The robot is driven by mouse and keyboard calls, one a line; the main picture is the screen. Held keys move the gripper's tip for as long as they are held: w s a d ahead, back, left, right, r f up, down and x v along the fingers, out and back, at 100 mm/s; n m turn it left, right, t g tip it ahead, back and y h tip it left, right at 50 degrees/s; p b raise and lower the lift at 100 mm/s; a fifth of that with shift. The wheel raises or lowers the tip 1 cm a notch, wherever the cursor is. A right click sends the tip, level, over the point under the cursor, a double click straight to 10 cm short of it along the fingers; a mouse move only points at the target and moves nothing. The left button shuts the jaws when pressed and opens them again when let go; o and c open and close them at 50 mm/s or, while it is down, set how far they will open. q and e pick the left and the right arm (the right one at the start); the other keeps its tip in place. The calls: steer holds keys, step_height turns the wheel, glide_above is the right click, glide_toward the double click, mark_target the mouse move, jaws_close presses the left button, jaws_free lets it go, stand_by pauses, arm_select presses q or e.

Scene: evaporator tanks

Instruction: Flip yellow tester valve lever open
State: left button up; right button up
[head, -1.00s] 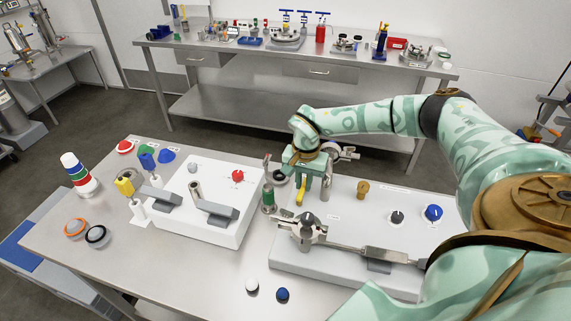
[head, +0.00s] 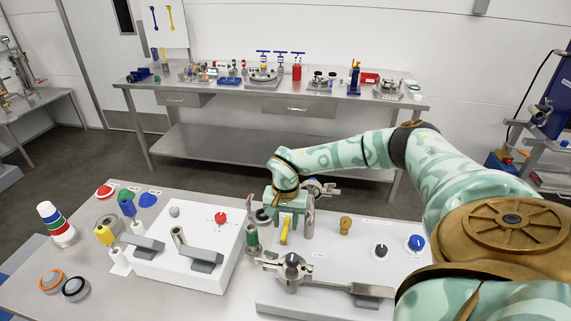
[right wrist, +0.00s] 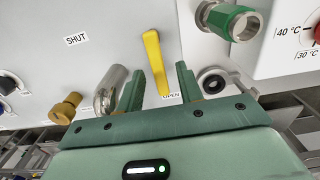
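The yellow tester valve lever (head: 284,231) sits on the white panel below my right gripper in the head view. In the right wrist view the yellow lever (right wrist: 154,60) has one end beside the OPEN label (right wrist: 170,96); the SHUT label (right wrist: 76,40) is to its left. My right gripper (head: 290,203) is close to the lever. In the right wrist view my right gripper (right wrist: 160,72) has its two green fingers apart, with the lever showing in the gap and clear space on both sides. Whether the fingers reach down around the lever is hard to tell. My left gripper is out of view.
A metal pipe (right wrist: 110,90) and a brass knob (right wrist: 66,107) are left of the fingers. A green-collared fitting (right wrist: 233,22) is to the right. A metal clamp with a long bar (head: 292,268) lies in front. A white box with a red knob (head: 220,218) stands left.

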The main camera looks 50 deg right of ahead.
mark_target(286, 226)
step_height(286, 226, up, 16)
steer(key=p, duration=0.2)
steer(key=shift+r, duration=0.15)
stand_by(0.6)
